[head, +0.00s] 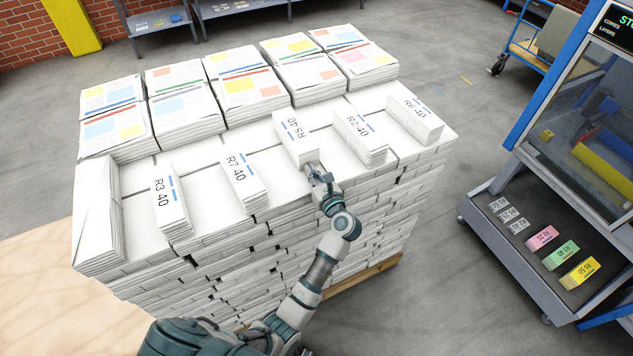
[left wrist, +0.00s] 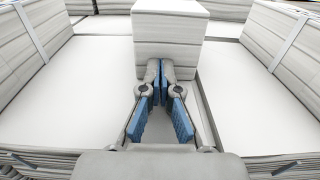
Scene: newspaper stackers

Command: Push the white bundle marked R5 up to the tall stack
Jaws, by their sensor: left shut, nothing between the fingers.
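The white bundle marked R5 (head: 296,137) lies on the white paper layer, its far end close to the tall stack (head: 291,75) of printed newspapers behind. I cannot tell whether those two touch. My left gripper (head: 316,172) is shut and empty at the near end of the R5 bundle. In the left wrist view, its blue-padded fingers (left wrist: 160,72) point at the bundle's near face (left wrist: 171,38), touching it or very close. My right gripper is out of view.
White bundles R3 (head: 170,204) and R7 (head: 243,184) lie to the left, and two more bundles (head: 362,138), (head: 414,118) to the right. Bare white paper separates them. A cart with coloured packs (head: 562,254) stands at the right.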

